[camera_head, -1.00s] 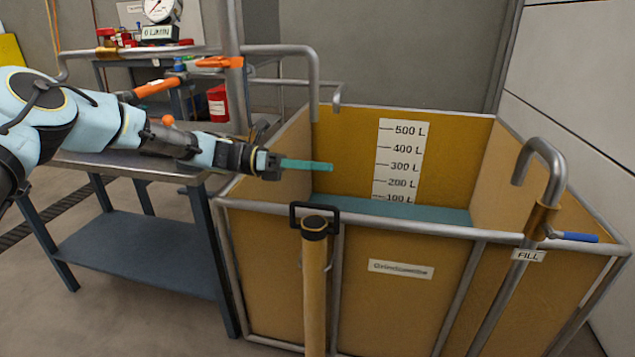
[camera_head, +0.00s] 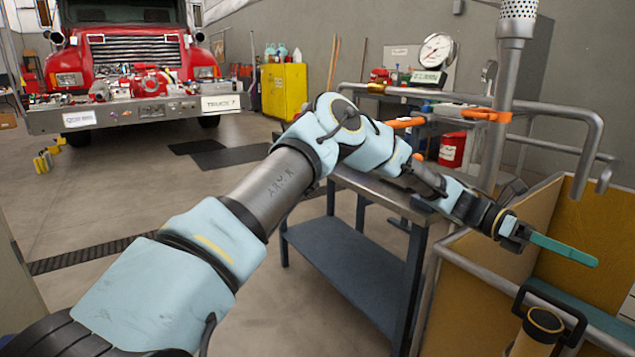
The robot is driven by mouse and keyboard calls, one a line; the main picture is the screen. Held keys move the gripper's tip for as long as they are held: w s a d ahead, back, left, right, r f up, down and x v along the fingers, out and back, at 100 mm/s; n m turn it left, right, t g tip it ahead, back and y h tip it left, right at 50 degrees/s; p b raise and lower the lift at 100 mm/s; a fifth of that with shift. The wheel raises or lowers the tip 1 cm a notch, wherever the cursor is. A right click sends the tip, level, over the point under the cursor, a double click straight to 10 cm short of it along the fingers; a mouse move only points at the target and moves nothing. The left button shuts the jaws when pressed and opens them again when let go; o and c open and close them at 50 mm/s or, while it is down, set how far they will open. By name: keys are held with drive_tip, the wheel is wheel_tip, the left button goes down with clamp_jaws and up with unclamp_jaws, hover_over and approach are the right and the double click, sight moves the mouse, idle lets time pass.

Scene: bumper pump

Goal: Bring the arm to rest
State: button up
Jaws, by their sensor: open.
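My arm (camera_head: 270,190) reaches from the lower left up to a bent elbow, then down to the right. My gripper (camera_head: 585,258) is at its far end, with long flat teal fingers pointing right. The fingers are seen side-on and overlap, so the gap between them is hidden. The gripper is open, and no held object shows.
A steel-topped table (camera_head: 350,268) stands behind the forearm. A metal pipe (camera_head: 505,110) with an orange-handled valve (camera_head: 487,115) rises near the gripper. A black-handled post (camera_head: 540,325) stands at lower right. A red truck (camera_head: 130,50) is at far left, with open floor before it.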

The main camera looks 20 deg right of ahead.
drive_tip(key=w+a+f+m+t+y, duration=0.1)
drive_tip(key=w+a+f+m+t, duration=0.2)
drive_tip(key=w+a, duration=0.55)
drive_tip(key=w+a+f+m+t+y, duration=0.15)
drive_tip(key=w+a+t, duration=0.35)
drive_tip(key=a, duration=0.7)
drive_tip(key=w+a+f+m+t, duration=0.25)
drive_tip(key=w+a+t, duration=0.35)
drive_tip(key=a, duration=0.4)
drive_tip(key=w+a+t+y, duration=0.1)
drive_tip(key=w+a, duration=0.4)
drive_tip(key=a, duration=0.7)
drive_tip(key=s+a+r+m+t+y, duration=0.1)
drive_tip(key=s+a+r+m+t, duration=0.1)
drive_tip(key=a, duration=0.7)
drive_tip(key=s+a+r+m+t+y, duration=0.1)
drive_tip(key=a+t, duration=0.1)
drive_tip(key=a, duration=0.7)
wheel_tip(320, 180, up, 17)
drive_tip(key=p, duration=1.6)
drive_tip(key=shift+a+p, duration=0.2)
drive_tip(key=shift+p, duration=0.15)
drive_tip(key=shift+s+f, duration=0.1)
